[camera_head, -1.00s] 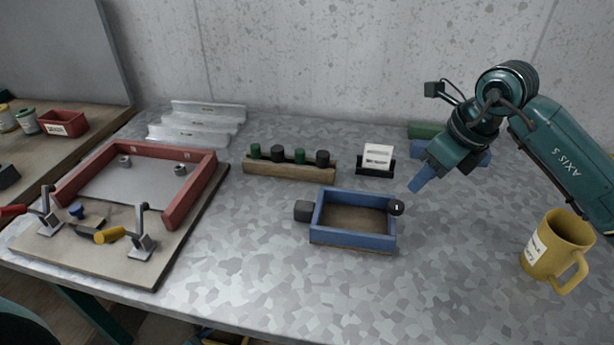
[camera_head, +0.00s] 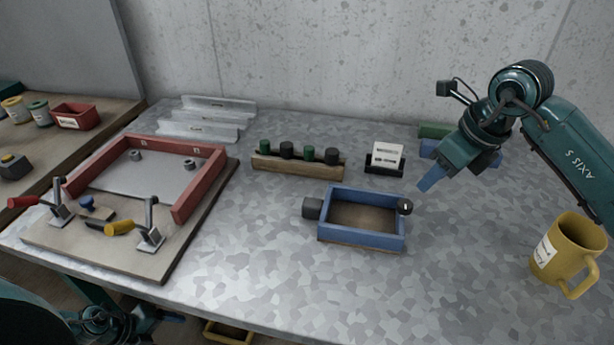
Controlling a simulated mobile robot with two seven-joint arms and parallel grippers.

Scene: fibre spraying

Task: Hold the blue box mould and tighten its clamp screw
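The blue box mould (camera_head: 362,238) lies on the grey table, an open rectangular frame with a brown floor. A dark square block (camera_head: 312,208) sits at its left side. A black round knob (camera_head: 404,206), which looks like the clamp screw, is at its right side. My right gripper (camera_head: 430,182) hangs up and right of the knob, apart from it, with its blue fingertips pointing down-left. The gap between its fingers cannot be made out. Parts of my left arm (camera_head: 110,325) show low at the left, below the table edge; its fingers are not clear.
A yellow mug (camera_head: 568,250) stands at the right, near my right arm. Behind the mould are a wooden rack (camera_head: 298,166) with green and black knobs and a card holder (camera_head: 385,160). A red frame (camera_head: 200,185) on a board with toggle clamps fills the left. The table's front middle is clear.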

